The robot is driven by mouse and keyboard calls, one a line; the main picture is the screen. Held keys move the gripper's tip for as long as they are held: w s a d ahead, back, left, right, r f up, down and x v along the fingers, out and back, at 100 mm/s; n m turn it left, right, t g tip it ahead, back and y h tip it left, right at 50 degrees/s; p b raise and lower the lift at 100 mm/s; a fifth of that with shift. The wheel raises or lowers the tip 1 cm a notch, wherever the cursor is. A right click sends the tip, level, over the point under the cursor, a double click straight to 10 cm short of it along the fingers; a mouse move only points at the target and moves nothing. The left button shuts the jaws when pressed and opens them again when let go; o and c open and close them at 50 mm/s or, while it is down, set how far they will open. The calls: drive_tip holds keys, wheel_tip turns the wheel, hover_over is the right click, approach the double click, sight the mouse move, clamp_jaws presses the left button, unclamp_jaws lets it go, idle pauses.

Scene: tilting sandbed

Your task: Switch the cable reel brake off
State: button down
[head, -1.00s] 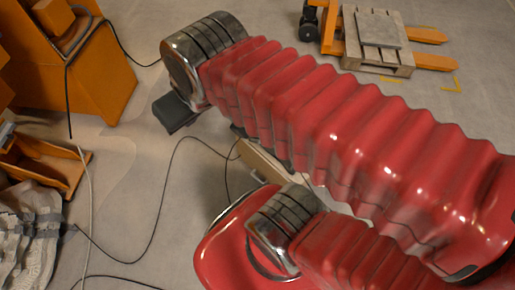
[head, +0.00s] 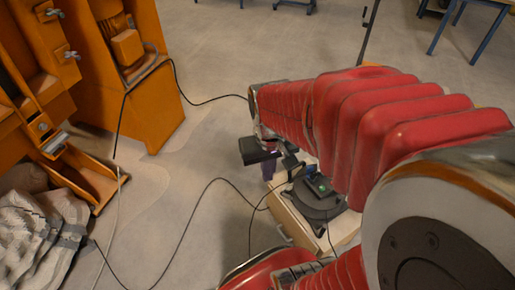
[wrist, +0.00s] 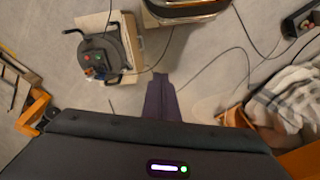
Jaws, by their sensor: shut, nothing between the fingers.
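The cable reel (head: 318,205) is a dark round unit with a green spot on top, sitting on a pale wooden box; my arm partly covers it in the head view. In the wrist view the reel (wrist: 105,62) is at upper left, with small red and green parts on its face and a black tubular frame. I cannot tell which part is the brake switch or how it is set. My gripper (wrist: 161,82) is shut and empty, its dark purple fingers apart from the reel, which lies to their left. It also shows in the head view (head: 269,170), left of the reel.
An orange machine (head: 130,80) stands at left, with crumpled grey cloth (head: 40,235) below it. Thin black cables (head: 160,225) lie across the floor. The wooden box (head: 290,222) is under the reel. Open floor lies beyond the arm.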

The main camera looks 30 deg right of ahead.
drive_tip(key=s+d+f+n+g, duration=0.1)
drive_tip(key=d+f, duration=0.7)
drive_tip(key=f, duration=0.5)
drive_tip(key=s+d+f+n+g, duration=0.1)
drive_tip(key=d+f+g, duration=0.1)
drive_tip(key=d+f, duration=0.8)
drive_tip(key=s+a+f+n+t, duration=0.15)
drive_tip(key=f+n, duration=0.25)
drive_tip(key=f, duration=0.8)
drive_tip(key=s+a+f+n+t+y, duration=0.15)
drive_tip(key=f+n, duration=0.25)
drive_tip(key=f, duration=0.8)
drive_tip(key=s+a+f+n+t+h, duration=0.1)
drive_tip(key=s+f+n+t, duration=0.25)
drive_tip(key=f, duration=0.85)
drive_tip(key=w+d+r+n+t+h, duration=0.1)
drive_tip(key=w+r+n+t, duration=0.1)
drive_tip(key=w+n, duration=0.3)
drive_tip(key=w+d+r+n+t+h, duration=0.1)
drive_tip(key=w+r+n+t, duration=0.1)
drive_tip(key=w+n+t, duration=0.3)
drive_tip(key=w+n, duration=0.1)
drive_tip(key=n, duration=0.2)
drive_tip(key=shift+d+r, duration=0.15)
drive_tip(key=shift+d, duration=0.25)
